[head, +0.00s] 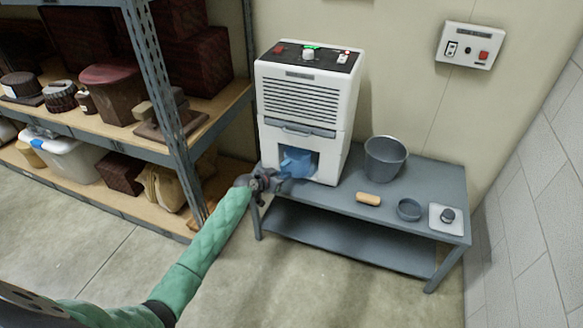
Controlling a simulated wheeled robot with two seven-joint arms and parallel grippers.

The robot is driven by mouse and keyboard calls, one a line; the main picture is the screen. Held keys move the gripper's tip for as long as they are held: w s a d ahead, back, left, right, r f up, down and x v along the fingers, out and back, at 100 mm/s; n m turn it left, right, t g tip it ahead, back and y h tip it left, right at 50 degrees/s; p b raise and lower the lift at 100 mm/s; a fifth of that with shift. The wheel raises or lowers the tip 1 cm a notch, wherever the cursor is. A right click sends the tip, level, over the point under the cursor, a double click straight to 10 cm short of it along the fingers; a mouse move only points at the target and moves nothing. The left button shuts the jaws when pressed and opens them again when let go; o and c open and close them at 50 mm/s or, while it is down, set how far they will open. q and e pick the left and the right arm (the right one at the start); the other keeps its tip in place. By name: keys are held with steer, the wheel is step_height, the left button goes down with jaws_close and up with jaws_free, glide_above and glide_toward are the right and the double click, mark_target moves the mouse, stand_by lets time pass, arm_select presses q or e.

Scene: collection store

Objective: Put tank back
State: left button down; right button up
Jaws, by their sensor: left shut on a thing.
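A white dehumidifier (306,105) stands on the left end of a grey metal table. A blue translucent tank (297,161) shows in the opening low on its front. My left gripper (277,181) is at the tank's front left, shut on the tank. The fingers and the part they hold are small and partly hidden, and I cannot tell how deep the tank sits in the opening. My right gripper is not in view.
The grey table (330,207) also bears a grey bucket (385,158), a tan block (368,199), a small dark bowl (409,209) and a white plate with a dark knob (446,217). Loaded shelves (215,110) stand left. A switch panel (469,46) is on the wall. Floor in front is clear.

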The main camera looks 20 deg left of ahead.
mark_target(296, 159)
arm_select(q)
steer(key=w, duration=0.9)
steer(key=shift+w+d, duration=0.15)
steer(key=shift+w, duration=0.1)
steer(key=shift+f, duration=1.75)
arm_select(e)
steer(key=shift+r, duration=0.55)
arm_select(q)
steer(key=shift+f, duration=0.15)
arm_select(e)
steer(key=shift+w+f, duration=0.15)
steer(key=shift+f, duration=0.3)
arm_select(q)
steer(key=c, duration=1.3)
jaws_free()
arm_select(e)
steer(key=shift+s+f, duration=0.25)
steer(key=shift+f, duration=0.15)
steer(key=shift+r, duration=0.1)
